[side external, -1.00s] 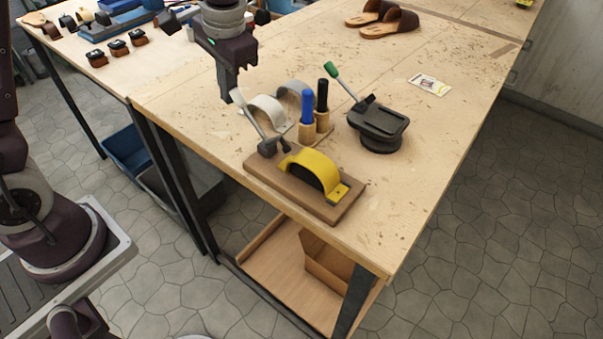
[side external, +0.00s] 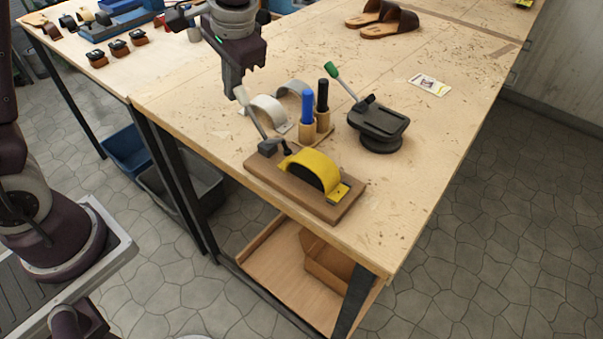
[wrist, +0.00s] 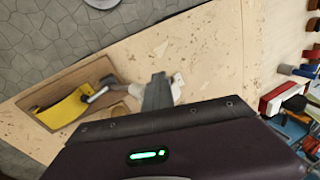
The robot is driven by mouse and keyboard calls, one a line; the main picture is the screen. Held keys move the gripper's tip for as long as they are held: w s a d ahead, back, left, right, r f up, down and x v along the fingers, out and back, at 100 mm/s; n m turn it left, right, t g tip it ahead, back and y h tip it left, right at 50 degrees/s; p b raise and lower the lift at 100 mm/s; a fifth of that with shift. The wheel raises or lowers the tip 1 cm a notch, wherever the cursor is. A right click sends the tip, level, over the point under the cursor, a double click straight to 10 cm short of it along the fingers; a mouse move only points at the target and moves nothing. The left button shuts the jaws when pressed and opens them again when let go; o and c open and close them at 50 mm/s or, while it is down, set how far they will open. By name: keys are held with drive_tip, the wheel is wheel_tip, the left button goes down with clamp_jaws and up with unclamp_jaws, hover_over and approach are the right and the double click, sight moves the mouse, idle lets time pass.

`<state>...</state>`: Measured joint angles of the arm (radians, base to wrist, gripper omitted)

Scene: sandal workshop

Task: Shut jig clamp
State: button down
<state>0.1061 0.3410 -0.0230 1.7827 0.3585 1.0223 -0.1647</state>
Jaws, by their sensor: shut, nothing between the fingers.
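The jig is a brown wooden base (side external: 292,197) near the front edge of the bench, with a yellow strap (side external: 316,166) arched over a dark form. The jig clamp (side external: 268,147) sits at its left end, its pale handle (side external: 252,114) standing up and leaning left. My gripper (side external: 231,97) is shut and empty, with its fingertips close beside the handle's top; I cannot tell whether they touch. In the wrist view the fingers (wrist: 157,86) point toward the bench, right of the clamp (wrist: 103,88) and the yellow strap (wrist: 68,106).
Pale arched straps (side external: 268,108) and a holder with blue (side external: 307,108) and black markers stand behind the jig. A black device (side external: 378,122) with a green-tipped lever is to their right. Sandals (side external: 383,17) and a small card (side external: 430,84) lie farther back. The bench's right front is clear.

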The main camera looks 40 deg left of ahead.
drive_tip(key=d+h, duration=0.1)
drive_tip(key=d, duration=0.2)
drive_tip(key=d+n+h, duration=0.1)
drive_tip(key=d, duration=0.2)
drive_tip(key=s+d+h, duration=0.1)
drive_tip(key=d, duration=0.2)
drive_tip(key=shift+d+f+n+g+h, duration=0.1)
drive_tip(key=shift+d+n+g+h, duration=0.1)
drive_tip(key=shift+n+g+h, duration=0.15)
wheel_tip(320, 180, up, 8)
drive_tip(key=a, duration=0.1)
drive_tip(key=shift+w+f, duration=0.15)
drive_tip(key=shift+w, duration=0.15)
drive_tip(key=shift+a, duration=0.1)
